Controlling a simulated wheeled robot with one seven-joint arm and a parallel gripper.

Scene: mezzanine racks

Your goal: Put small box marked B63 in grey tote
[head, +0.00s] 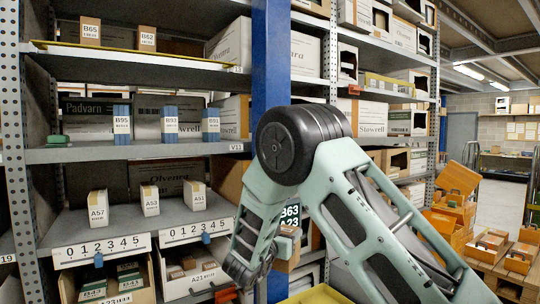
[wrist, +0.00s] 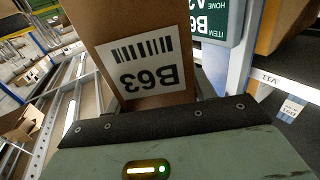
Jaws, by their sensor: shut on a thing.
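The small brown box marked B63 (wrist: 145,55) fills the upper middle of the wrist view, its white barcode label upside down. My gripper (wrist: 155,118) is shut on it; the dark pad edge lies across the box's near end. In the head view, a brown box surface (head: 288,263) shows beside my lower arm link, apparently the same box. My fingers are mostly hidden there. A dark green sign reading B63 and A23 (head: 290,216) is just above it and also shows in the wrist view (wrist: 213,18). I cannot make out a grey tote for certain in either view.
A rack stands ahead, with boxes A57 (head: 98,208), A53 (head: 150,200) and A51 (head: 195,195) on a shelf above open bins (head: 190,283). A blue upright (head: 270,60) rises behind my arm. A yellow rim (head: 318,295) shows at bottom centre. Orange crates (head: 455,195) stand right.

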